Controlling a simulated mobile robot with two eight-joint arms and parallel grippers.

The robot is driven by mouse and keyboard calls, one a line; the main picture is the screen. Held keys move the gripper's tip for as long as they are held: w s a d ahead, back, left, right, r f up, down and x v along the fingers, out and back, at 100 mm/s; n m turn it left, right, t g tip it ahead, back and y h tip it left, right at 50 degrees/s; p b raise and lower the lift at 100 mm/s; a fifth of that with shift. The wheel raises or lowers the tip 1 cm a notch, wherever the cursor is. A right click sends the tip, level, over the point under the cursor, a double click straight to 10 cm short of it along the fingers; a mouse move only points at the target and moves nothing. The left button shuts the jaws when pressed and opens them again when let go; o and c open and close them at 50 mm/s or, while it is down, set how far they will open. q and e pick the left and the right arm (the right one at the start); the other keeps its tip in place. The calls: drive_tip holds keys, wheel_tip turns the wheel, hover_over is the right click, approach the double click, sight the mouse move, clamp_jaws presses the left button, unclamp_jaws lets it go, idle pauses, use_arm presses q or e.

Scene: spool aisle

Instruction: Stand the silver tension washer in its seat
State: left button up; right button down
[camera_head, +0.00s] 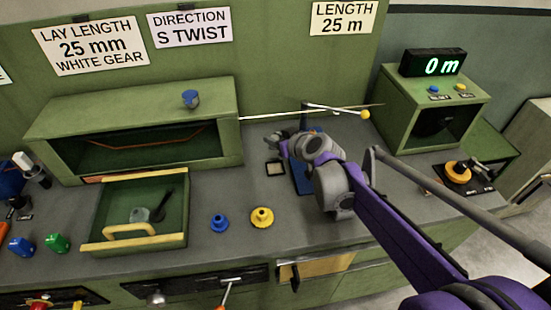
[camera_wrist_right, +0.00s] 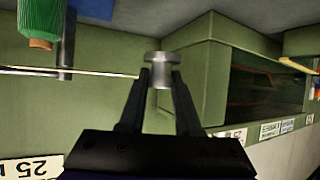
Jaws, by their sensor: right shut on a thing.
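The silver tension washer (camera_wrist_right: 158,58) is between the fingertips of my right gripper (camera_wrist_right: 160,82) in the right wrist view. It looks like a small, short spool with a wider flange and stands out past the fingertips. In the head view, my right gripper (camera_head: 283,147) is above the worktop, near a blue plate (camera_head: 302,178); the washer cannot be made out there. I cannot pick out the washer's seat with certainty. My left gripper is not in view.
A thin pale cord (camera_head: 270,117) runs from the green housing (camera_head: 225,145) past a grey post (camera_head: 304,116). A small dark-framed pad (camera_head: 275,169), a blue knob (camera_head: 219,223) and a yellow knob (camera_head: 262,217) are on the worktop. An open drawer (camera_head: 180,235) is at the left.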

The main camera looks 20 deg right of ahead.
drive_tip(key=b, duration=0.1)
hover_over(276, 169)
wheel_tip(276, 169, down, 6)
drive_tip(key=shift+a+r, duration=0.1)
drive_tip(key=shift+r, duration=0.15)
drive_tip(key=shift+w+f+b, duration=0.1)
drive_tip(key=shift+f+b, duration=0.25)
drive_tip(key=shift+f, duration=1.7)
drive_tip(key=c, duration=0.6)
unclamp_jaws()
drive_tip(key=shift+r, duration=0.15)
drive_tip(key=p+v, duration=0.1)
drive_tip(key=v, duration=1.1)
drive_tip(key=shift+f+p, duration=0.2)
drive_tip(key=shift+p, duration=0.15)
